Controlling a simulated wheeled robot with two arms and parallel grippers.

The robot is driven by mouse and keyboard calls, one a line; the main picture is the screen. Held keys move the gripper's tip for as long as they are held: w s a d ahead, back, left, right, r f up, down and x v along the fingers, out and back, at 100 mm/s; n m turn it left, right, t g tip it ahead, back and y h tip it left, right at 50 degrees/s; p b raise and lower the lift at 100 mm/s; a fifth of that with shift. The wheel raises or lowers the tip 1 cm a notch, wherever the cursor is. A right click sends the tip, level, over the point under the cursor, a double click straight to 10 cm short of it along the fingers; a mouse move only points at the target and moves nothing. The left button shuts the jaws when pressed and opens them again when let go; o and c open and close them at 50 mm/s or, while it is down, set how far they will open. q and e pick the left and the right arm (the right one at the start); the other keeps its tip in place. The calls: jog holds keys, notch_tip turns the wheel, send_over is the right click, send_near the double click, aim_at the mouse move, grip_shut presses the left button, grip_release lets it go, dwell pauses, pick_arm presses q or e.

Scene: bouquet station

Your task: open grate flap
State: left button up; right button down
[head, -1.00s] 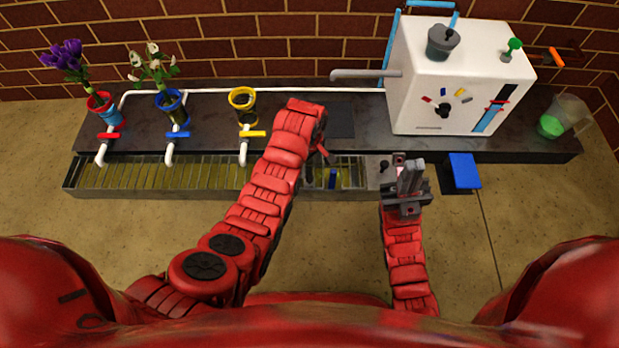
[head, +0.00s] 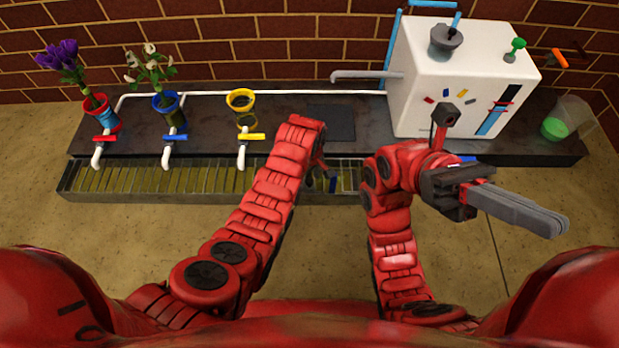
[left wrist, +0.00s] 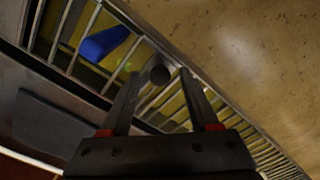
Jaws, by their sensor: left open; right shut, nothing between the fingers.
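The grate (head: 150,180) runs along the front of the dark counter, and its slats also show in the left wrist view (left wrist: 262,150). A dark round knob (left wrist: 160,75) sits over the slats, between the two fingers of my left gripper (left wrist: 160,88). The fingers are open, and I see no contact with the knob. In the head view my left gripper (head: 323,178) is over the right part of the grate, partly hidden by its arm. A blue piece (left wrist: 103,42) lies at the slats beyond the fingers. My right gripper (head: 553,227) is shut and empty, pointing right, away from the grate.
Red (head: 101,114), blue (head: 171,115) and yellow (head: 240,99) pots stand behind white taps on the counter. A white machine (head: 425,75) and a tilted clear container with green contents (head: 555,128) are at right. My right arm hides the grate's right end.

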pick_arm(q)
grip_shut()
dwell(1.4)
